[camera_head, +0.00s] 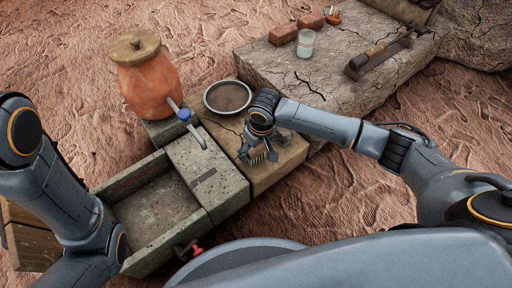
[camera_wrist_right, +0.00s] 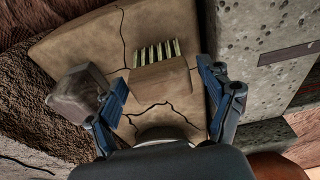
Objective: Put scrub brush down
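The scrub brush, a light wooden block with pale bristles, shows between and just beyond the fingers of my right gripper in the right wrist view (camera_wrist_right: 160,72). Its bristles also show in the head view (camera_head: 257,159), below the right gripper (camera_head: 258,150). The brush appears to rest on the tan cracked slab (camera_head: 285,165). The right gripper's fingers are spread, with a gap on both sides of the brush in the wrist view (camera_wrist_right: 165,92). The left arm comes in at the left of the head view, but its gripper is out of sight.
A small brown block (camera_head: 283,137) stands close beside the right gripper. A round dark bowl (camera_head: 228,96) sits behind it. The stone basin (camera_head: 215,178) with a blue-handled tap (camera_head: 184,115) is to the left. A lidded clay jar (camera_head: 148,82) stands behind the basin.

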